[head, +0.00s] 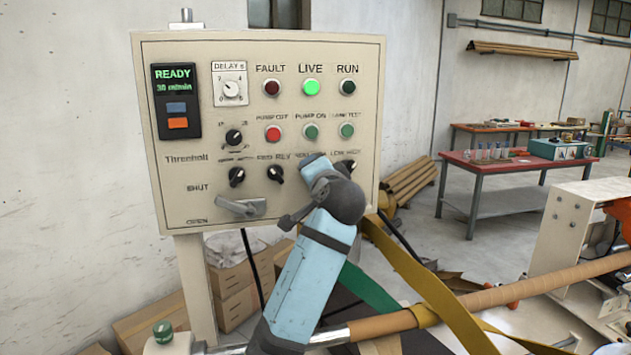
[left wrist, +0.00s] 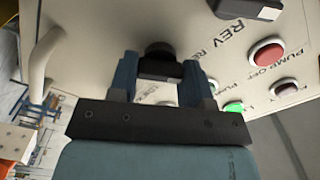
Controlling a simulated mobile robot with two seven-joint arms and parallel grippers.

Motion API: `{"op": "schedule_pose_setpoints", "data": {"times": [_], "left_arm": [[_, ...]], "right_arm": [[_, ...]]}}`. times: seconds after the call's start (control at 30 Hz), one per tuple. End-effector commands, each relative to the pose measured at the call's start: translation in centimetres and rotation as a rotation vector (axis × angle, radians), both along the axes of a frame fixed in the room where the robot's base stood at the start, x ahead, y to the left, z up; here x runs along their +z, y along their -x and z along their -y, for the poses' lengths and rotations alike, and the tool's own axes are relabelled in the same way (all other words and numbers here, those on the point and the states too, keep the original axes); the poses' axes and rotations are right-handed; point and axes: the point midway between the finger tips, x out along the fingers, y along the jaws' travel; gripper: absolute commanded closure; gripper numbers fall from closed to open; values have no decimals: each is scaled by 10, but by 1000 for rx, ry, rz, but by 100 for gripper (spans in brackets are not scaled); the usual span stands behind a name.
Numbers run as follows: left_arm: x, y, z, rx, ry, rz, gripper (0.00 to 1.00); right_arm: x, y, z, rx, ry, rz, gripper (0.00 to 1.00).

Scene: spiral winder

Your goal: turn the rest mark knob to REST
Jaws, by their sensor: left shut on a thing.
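The control panel (head: 340,60) is a cream box full of lamps, buttons and knobs. My left gripper (head: 318,172) is up against its lower right part and covers the knob there in the head view. In the left wrist view my left gripper (left wrist: 160,80) has its two blue fingers on either side of a black knob (left wrist: 158,50), shut on it. My right gripper is in neither view.
Next to my gripper are the FWD/REV knob (head: 275,174) and the LOW/HIGH knob (head: 346,164). A grey lever (head: 241,208) sits at lower left between SHUT and OPEN. The LIVE lamp (head: 311,87) glows green. A cardboard tube (head: 500,295) lies at lower right.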

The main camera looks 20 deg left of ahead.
Motion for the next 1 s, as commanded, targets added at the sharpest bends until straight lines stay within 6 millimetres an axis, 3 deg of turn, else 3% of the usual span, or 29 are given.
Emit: {"op": "schedule_pose_setpoints", "data": {"times": [0.77, 0.8, 0.9, 1.0], "left_arm": [[0, 0, 0, -1, 85, 63, 79], [0, 0, 0, -1, 85, 63, 51], [0, 0, 0, -1, 85, 63, 30], [0, 0, 0, -1, 84, 63, 30]], "right_arm": [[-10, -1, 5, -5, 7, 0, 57], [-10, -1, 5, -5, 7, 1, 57], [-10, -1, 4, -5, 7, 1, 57], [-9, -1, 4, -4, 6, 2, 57]]}}
